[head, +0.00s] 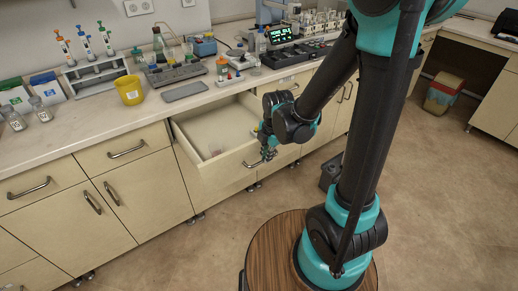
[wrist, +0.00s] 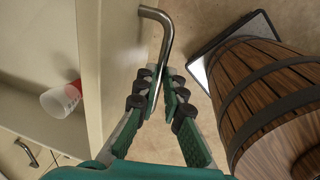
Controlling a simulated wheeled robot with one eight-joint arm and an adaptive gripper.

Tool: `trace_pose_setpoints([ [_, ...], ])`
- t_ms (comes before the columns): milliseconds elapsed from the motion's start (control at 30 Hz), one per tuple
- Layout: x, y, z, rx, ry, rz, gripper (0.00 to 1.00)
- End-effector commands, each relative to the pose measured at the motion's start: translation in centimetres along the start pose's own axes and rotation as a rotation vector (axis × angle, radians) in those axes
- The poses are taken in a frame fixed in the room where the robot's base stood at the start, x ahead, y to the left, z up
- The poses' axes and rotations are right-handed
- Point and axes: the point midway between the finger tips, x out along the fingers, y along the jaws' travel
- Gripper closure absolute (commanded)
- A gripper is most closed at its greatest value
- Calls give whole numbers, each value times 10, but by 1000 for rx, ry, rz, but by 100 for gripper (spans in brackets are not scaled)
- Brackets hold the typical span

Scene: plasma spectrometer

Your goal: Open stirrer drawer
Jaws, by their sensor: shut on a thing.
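The stirrer drawer (head: 218,135) is pulled out from the bench in the head view, and its inside shows. Its metal handle (wrist: 165,38) is on the drawer's front panel (wrist: 108,50) in the wrist view. My gripper (wrist: 165,85) has its fingers closed around the handle bar, near one end. In the head view my gripper (head: 268,153) is at the front of the drawer, and my arm hides part of the drawer's right side. A red and white cup-like object (wrist: 62,98) lies inside the drawer.
The bench top (head: 190,103) holds pipettes, a yellow beaker (head: 130,90) and instruments. Closed cabinets (head: 90,205) stand left of the drawer. My round wooden base is close to the drawer front. Open floor (head: 440,180) lies to the right.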

Motion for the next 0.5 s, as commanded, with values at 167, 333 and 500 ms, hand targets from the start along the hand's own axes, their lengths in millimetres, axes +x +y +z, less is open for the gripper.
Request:
trace_pose_setpoints([
  [167,0,-3,0,0,-1,0,100],
  [333,0,-3,0,0,-1,0,100],
  [500,0,-3,0,0,0,0,70],
])
